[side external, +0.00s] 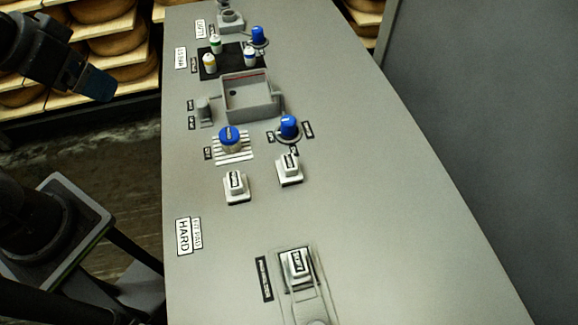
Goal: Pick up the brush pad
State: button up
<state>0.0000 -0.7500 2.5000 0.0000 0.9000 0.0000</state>
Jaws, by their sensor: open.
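Several white, block-handled pads with dark labels on their tops are on the grey table. One pad (236,184) is at the table's left middle, and a second pad (289,167) is a little to its right and farther back. A third pad (296,264) sits in a grey holder (318,300) near the front. The lettering is too small to tell which one is the brush pad. My gripper (100,86), with blue fingertips, is at the upper left, off the table's left edge. It is open, apart from all the pads, and nothing shows in it.
A grey tray (268,113) stands farther back. A blue-capped jar (229,137) on a slatted rack and a blue-topped item (289,126) stand before it. Small bottles (209,62) stand on a black mat (208,74). The table's right side is clear. Shelves of cheese wheels (112,40) stand behind.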

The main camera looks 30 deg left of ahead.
jog(key=m+g, duration=0.6)
jog(key=m, duration=0.3)
send_over(289, 161)
notch_tip(289, 161, down, 10)
notch_tip(289, 161, down, 9)
jog(key=shift+a+r, duration=0.1)
jog(key=shift+a, duration=0.05)
jog(key=shift+f, duration=2.9)
jog(key=shift+c, duration=0.3)
jog(key=c, duration=1)
